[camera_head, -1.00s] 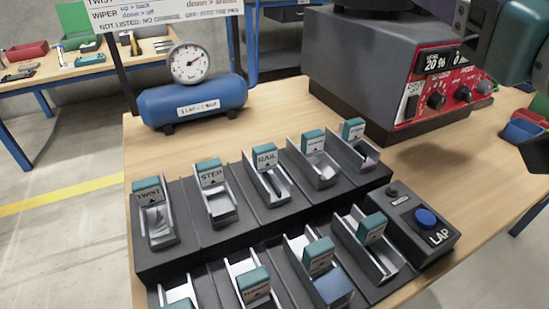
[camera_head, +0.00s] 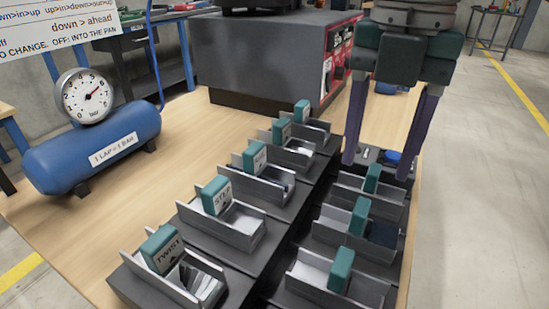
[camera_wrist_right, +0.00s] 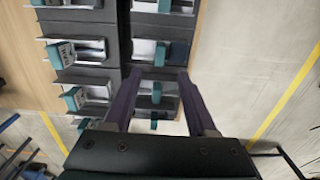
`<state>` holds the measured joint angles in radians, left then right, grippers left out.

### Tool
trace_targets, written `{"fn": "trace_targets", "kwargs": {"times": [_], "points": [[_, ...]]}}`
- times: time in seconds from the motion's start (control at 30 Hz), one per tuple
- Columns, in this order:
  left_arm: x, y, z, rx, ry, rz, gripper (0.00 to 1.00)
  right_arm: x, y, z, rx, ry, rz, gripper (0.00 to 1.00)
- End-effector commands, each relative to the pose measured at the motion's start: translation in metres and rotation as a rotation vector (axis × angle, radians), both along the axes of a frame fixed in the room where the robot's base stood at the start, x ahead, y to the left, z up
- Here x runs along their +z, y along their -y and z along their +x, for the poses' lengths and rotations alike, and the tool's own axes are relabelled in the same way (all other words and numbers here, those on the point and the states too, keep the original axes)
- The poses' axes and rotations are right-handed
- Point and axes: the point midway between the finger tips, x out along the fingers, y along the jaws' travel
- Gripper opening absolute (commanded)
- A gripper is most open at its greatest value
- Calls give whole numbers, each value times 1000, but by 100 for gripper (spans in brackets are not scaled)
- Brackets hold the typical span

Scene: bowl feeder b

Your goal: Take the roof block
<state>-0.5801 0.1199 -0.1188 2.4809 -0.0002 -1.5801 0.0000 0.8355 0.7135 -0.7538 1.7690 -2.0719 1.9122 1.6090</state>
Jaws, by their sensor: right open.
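My right gripper (camera_head: 377,167) is open and empty, fingers pointing down over the far end of the right-hand row of modules, near the blue LAP button (camera_head: 392,157). The right wrist view shows its spread fingers (camera_wrist_right: 160,74) above the modules. Grey channel modules with teal tags stand in two rows. Tags TWIST (camera_head: 162,250) and STEP (camera_head: 216,195) are readable in the left row. The right-row tags (camera_head: 372,180) are turned edge-on, so I cannot tell which belongs to the roof block. A dark blue piece (camera_head: 384,232) sits in one right-row channel. My left gripper is out of view.
A large grey machine (camera_head: 250,60) with a red control panel stands behind the modules. A blue air tank (camera_head: 95,152) with a gauge (camera_head: 87,96) is at left. Bare wooden table (camera_head: 95,235) lies between tank and modules. Open floor is at right.

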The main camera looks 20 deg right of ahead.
Motion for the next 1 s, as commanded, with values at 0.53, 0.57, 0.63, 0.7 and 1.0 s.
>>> {"fn": "trace_targets", "kwargs": {"times": [0.53, 0.57, 0.63, 0.7, 1.0], "points": [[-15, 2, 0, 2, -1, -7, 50, -76, -1, 2, 3, -6, 1, 57], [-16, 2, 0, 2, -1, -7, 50, -81, -1, 2, 3, -6, 1, 57], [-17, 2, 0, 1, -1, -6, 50, -88, -1, 2, 3, -5, 1, 57], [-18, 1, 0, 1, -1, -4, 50, -93, -1, 2, 4, -3, 0, 57], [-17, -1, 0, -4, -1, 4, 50, -93, -1, 3, 5, -2, 1, 50]]}}
